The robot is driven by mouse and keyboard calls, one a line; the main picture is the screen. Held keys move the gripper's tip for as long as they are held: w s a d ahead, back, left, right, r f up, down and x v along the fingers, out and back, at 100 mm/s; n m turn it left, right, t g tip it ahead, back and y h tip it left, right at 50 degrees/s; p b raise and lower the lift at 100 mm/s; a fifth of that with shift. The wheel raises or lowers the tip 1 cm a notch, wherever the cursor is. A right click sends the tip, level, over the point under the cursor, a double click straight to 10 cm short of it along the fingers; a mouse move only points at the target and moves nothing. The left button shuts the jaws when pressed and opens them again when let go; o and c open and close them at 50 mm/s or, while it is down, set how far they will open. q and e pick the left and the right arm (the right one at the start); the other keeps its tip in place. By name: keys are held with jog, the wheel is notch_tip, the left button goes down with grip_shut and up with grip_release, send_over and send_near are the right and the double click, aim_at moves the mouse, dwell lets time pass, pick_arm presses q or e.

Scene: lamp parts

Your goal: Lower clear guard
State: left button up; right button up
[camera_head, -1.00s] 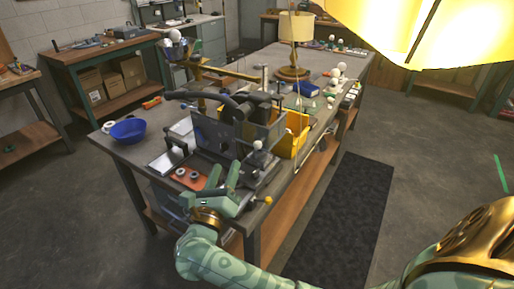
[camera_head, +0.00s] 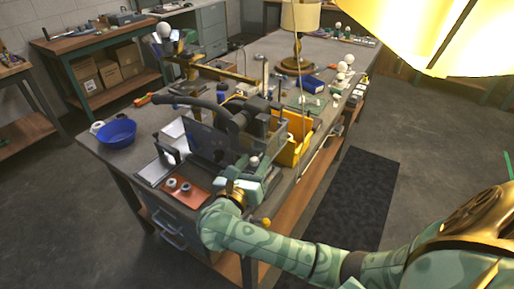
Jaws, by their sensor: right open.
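The dark grey bench machine (camera_head: 232,122) stands near the front of the workbench, with a curved black arm on top. A bluish, see-through-looking panel (camera_head: 203,138) stands upright on its left side; I take it for the clear guard, but its edges are hard to make out. My right gripper (camera_head: 262,172) is at the machine's front right, close to a pale round knob (camera_head: 254,161). It is open; its fingers are partly hidden, and I cannot tell whether it touches the machine. My left gripper is not in view.
An orange-red mat (camera_head: 186,193) with small rings lies in front of the machine. A blue bowl (camera_head: 117,132) is at left, a yellow bin (camera_head: 291,148) at right. A lamp (camera_head: 299,25) stands behind. A large glowing yellow shade (camera_head: 415,30) covers the top right.

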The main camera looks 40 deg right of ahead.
jog(key=shift+w+d, duration=0.3)
jog(key=shift+d, duration=0.15)
jog(key=shift+r, duration=0.1)
grip_shut()
notch_tip(320, 180, down, 5)
jog(key=b, duration=0.4)
grip_release()
